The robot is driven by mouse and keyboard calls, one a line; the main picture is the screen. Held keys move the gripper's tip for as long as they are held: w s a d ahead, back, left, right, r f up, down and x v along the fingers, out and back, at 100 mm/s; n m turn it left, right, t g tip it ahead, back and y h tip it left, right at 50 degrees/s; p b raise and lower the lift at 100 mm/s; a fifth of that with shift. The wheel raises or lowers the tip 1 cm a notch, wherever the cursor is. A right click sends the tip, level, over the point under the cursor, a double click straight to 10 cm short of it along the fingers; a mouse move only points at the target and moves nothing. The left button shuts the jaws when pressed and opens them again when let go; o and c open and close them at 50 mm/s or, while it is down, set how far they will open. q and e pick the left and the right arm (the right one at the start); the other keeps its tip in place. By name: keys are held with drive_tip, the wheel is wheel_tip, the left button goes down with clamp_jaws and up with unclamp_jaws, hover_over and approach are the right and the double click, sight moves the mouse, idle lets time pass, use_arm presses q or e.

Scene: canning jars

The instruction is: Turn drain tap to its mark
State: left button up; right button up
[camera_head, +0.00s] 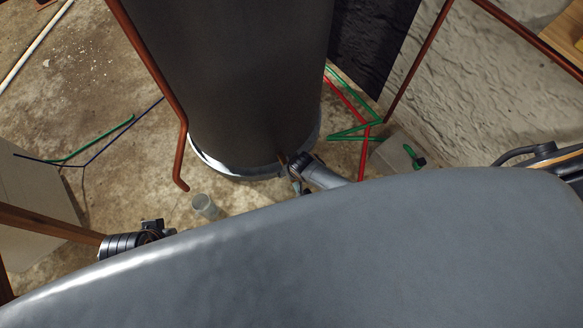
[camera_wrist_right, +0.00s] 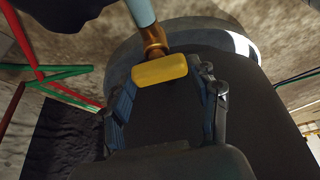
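The drain tap's yellow handle (camera_wrist_right: 160,70) lies crosswise between the fingertips of my right gripper (camera_wrist_right: 166,80) in the wrist view. The fingers stand apart on either side of it; I see no clear grip on it. Behind the handle are the brass tap body (camera_wrist_right: 154,40) and a pale blue hose (camera_wrist_right: 141,12). In the head view my right gripper (camera_head: 290,164) is low at the front of the dark tank (camera_head: 240,80), and hides most of the tap. No mark can be made out. My left gripper (camera_head: 152,231) is at lower left, its fingers mostly hidden.
A translucent cup (camera_head: 205,206) stands on the floor left of the tap. Copper pipes (camera_head: 160,80) run beside the tank. Red (camera_head: 345,95) and green (camera_head: 352,132) pipes lie right of it, near a stone wall (camera_head: 490,90).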

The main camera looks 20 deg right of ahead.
drive_tip(key=o, duration=0.4)
drive_tip(key=shift+v, duration=6.05)
